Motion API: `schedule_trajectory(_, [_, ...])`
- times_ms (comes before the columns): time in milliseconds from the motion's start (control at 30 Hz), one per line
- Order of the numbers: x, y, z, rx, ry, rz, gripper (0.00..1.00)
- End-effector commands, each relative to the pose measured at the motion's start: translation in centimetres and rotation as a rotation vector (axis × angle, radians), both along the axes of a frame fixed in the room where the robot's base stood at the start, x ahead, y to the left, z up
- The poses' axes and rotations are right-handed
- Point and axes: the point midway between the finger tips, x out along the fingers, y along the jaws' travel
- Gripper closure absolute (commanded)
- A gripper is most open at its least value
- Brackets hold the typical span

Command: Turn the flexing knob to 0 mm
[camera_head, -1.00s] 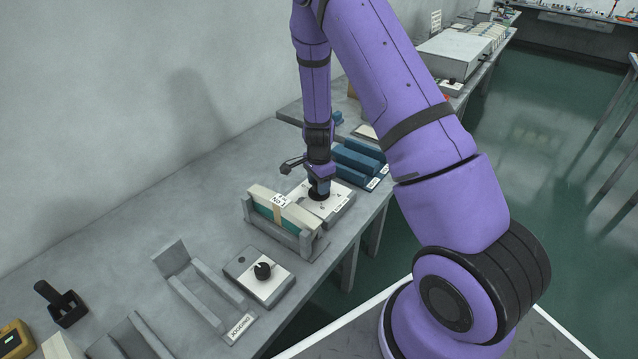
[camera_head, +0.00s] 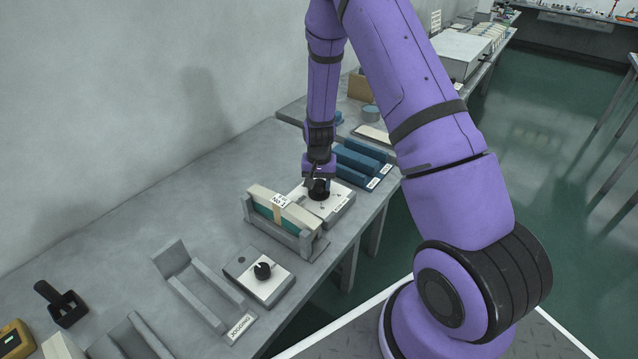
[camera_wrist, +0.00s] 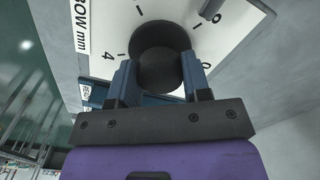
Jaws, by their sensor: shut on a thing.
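The flexing knob (camera_wrist: 165,42) is a round black knob on a white dial plate (camera_wrist: 110,25) in the wrist view. The plate carries "OW mm" lettering, tick marks and numbers, with a 4 at its left. My gripper (camera_wrist: 160,78) is shut on the knob, one blue finger on each side. In the head view, my gripper (camera_head: 319,186) points down at the knob on the white-topped box (camera_head: 338,208). The knob's pointer mark cannot be made out, so its setting is unclear.
A holder with a labelled stack (camera_head: 283,211) stands just in front of the box. Blue blocks (camera_head: 362,157) lie behind it. A second box with a black knob (camera_head: 262,271) sits nearer on the grey bench (camera_head: 150,235).

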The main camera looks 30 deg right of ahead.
Motion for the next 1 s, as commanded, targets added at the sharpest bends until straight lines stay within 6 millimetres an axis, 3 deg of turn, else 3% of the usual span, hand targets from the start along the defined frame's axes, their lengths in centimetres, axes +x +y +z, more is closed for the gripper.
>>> schedule_trajectory(400, [0.09,-0.06,0.04,-0.001,-0.003,0.202,0.8])
schedule_trajectory(967, [0.09,-0.04,0.05,0.0,-0.002,0.234,0.8])
schedule_trajectory(1000, [0.09,-0.04,0.05,0.0,-0.002,0.234,0.54])
